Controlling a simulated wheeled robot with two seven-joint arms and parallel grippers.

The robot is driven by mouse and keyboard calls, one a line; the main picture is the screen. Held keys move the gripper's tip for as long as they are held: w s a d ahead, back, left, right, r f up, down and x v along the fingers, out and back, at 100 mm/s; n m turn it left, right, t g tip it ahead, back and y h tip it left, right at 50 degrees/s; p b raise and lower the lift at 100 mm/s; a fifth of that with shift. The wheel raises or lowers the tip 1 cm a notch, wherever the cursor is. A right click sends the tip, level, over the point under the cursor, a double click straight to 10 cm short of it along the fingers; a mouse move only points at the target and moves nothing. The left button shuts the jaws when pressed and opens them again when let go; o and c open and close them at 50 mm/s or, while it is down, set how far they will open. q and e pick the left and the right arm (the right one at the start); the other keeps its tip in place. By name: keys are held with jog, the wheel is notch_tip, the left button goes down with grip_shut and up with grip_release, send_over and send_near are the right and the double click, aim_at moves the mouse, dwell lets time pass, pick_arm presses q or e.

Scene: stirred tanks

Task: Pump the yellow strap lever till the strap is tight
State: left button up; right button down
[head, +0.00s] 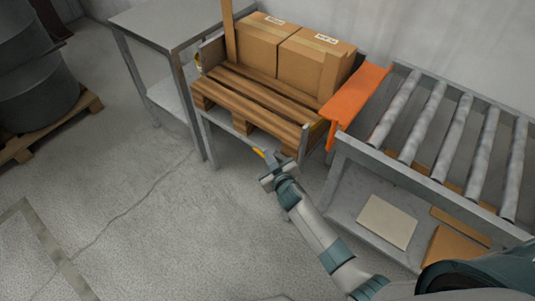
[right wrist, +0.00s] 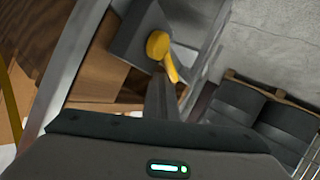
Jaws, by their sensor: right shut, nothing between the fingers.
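The yellow lever (head: 258,152) shows as a small bit of yellow just beyond my right gripper (head: 270,162), in front of the stand with the pallet. In the right wrist view the lever (right wrist: 160,48) has a round yellow end and a short arm, beside a dark grey block (right wrist: 135,32). My right gripper's shut fingers (right wrist: 160,90) are empty and point at the lever; I cannot tell whether they touch it. A yellow band (right wrist: 9,100), perhaps the strap, runs along the left edge of that view. Its tightness cannot be seen. My left gripper is out of view.
Two cardboard boxes (head: 262,42) stand on a wooden pallet (head: 250,92). An orange panel (head: 354,97) lies between the pallet and a roller conveyor (head: 452,135) at right. A grey table (head: 172,25) stands at left, dark drums (head: 35,85) farther left. The front left floor is clear.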

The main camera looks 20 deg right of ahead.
jog(key=shift+w+a+f+b, duration=0.3)
jog(key=shift+f+b, duration=0.4)
jog(key=shift+w+a+f+b, duration=0.25)
jog(key=shift+f+b, duration=0.4)
dwell(1.6)
jog(key=shift+r, duration=0.15)
dwell(0.3)
notch_tip(320, 180, up, 5)
jog(key=s+d+p, duration=0.2)
jog(key=p, duration=0.5)
jog(key=shift+s+d+r, duration=0.15)
jog(key=shift+s, duration=0.1)
dwell(0.6)
jog(key=r+p, duration=0.1)
jog(key=s+d+r+p, duration=0.1)
jog(key=r+p, duration=0.1)
jog(key=s+r+p, duration=0.1)
jog(key=p, duration=0.1)
jog(key=shift+d+r, duration=0.15)
jog(key=shift+d, duration=0.1)
dwell(0.9)
